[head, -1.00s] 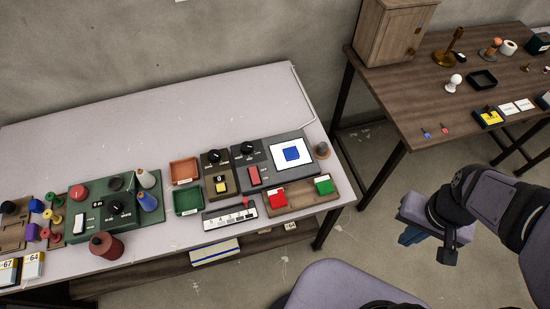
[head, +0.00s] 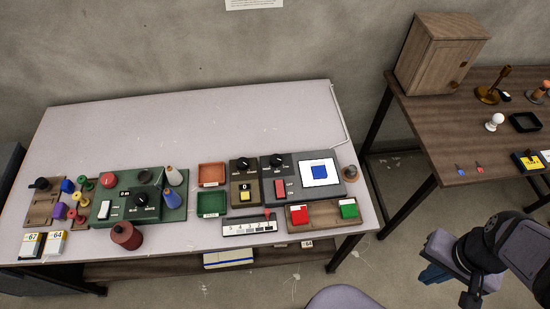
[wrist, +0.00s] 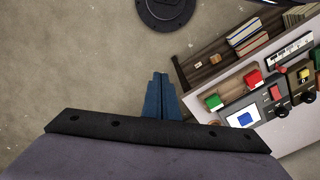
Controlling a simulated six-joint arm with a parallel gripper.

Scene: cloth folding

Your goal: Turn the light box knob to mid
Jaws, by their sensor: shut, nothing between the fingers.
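The dark grey light box (head: 306,190) stands at the right part of the white table. It has a lit white panel with a blue square (head: 320,172) on it, a red switch (head: 280,188) and a black round knob (head: 277,160) at its upper left. The knob's exact setting is too small to read. The light box also shows at the right of the wrist view (wrist: 262,106). My gripper (head: 432,275) is shut and empty, off the table to the lower right, well apart from the box. Its blue fingers (wrist: 161,80) point over bare floor in the wrist view.
A wooden tray (head: 325,215) with a red and a green block lies in front of the box. A second box with a black knob (head: 243,164) stands left of it. A brown table (head: 440,170) stands at the right. Floor lies between the tables.

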